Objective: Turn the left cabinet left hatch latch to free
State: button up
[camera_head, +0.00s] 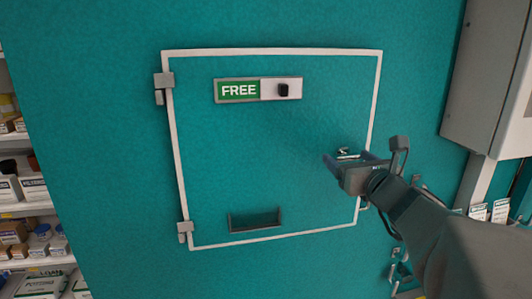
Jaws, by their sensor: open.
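The hatch (215,165) is a teal panel with a pale frame and two hinges on its left side, and it looks closed. Near its top is the latch plate (240,91), which shows a green "FREE" label on the left. The dark latch knob (283,90) sits at the right end of the plate. My gripper (341,157) is in front of the hatch's right part, below and to the right of the knob. It is open, and I see nothing between its fingers. My arm hides part of the hatch's right edge.
A dark recessed handle (255,219) is low on the hatch. Shelves (33,207) with boxes and jars stand at the left. A grey wall box (489,75) juts out at the upper right. The space in front of the hatch's left and middle is clear.

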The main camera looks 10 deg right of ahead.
jog(key=c, duration=1)
jog(key=shift+f+b, duration=0.15)
jog(key=shift+b, duration=0.45)
jog(key=n+b, duration=1.7)
jog(key=b, duration=0.5)
jog(key=shift+n, duration=0.4)
jog(key=shift+b, duration=0.3)
